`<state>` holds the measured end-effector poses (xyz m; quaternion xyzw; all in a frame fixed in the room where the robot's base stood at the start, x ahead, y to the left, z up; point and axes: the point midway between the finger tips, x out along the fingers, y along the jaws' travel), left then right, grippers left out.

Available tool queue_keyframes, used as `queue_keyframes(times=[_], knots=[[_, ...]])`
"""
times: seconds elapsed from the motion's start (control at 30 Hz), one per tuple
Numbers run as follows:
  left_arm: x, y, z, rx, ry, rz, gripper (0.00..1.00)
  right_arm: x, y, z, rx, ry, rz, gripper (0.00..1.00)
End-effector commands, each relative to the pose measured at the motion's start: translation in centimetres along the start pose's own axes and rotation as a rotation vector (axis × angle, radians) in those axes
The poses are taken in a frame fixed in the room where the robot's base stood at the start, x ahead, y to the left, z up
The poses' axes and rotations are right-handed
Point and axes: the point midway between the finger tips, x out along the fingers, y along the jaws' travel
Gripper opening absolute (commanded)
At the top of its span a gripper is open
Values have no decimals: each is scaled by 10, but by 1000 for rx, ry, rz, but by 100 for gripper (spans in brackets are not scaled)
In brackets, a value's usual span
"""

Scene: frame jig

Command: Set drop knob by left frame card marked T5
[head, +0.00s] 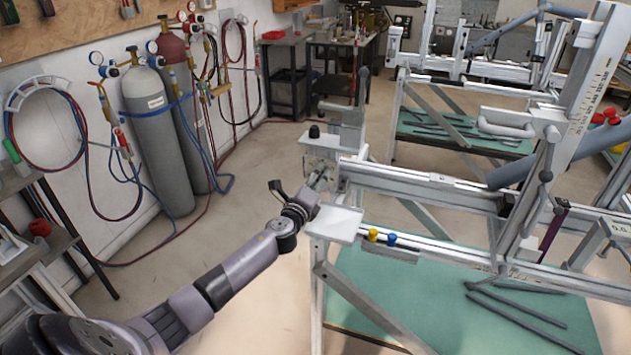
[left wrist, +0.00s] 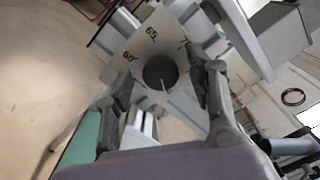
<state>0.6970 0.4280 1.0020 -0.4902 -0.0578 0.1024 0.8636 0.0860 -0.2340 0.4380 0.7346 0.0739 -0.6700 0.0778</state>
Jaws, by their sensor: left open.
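My left gripper (head: 302,190) is open at the near left end of the frame jig (head: 420,190), in front of a pale plate (head: 318,170). In the left wrist view the plate (left wrist: 150,38) carries scale marks that look like 60 and 65. A dark round knob (left wrist: 160,72) sits on it, between the spread fingers of my left gripper (left wrist: 162,88). I see no clear grip on the knob, and cannot tell whether a finger touches it. In the head view the knob is hard to make out behind the gripper. No card reading T5 is legible. My right gripper is out of view.
A flat light bracket (head: 333,224) juts out just right of my left gripper. Yellow and blue knobs (head: 382,238) sit on the lower rail. A green table (head: 400,290) lies below. Gas cylinders (head: 158,130) stand at left, with open floor between.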

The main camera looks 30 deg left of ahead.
Motion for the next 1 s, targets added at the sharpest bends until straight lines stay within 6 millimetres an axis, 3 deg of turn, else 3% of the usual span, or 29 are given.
queue_keyframes(times=[0.23,0.7,1.0], knots=[[-17,1,0,0,1,-1,51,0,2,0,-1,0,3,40],[-105,1,-1,1,2,2,51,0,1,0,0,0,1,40],[-120,0,0,0,0,0,51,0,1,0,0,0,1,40]])
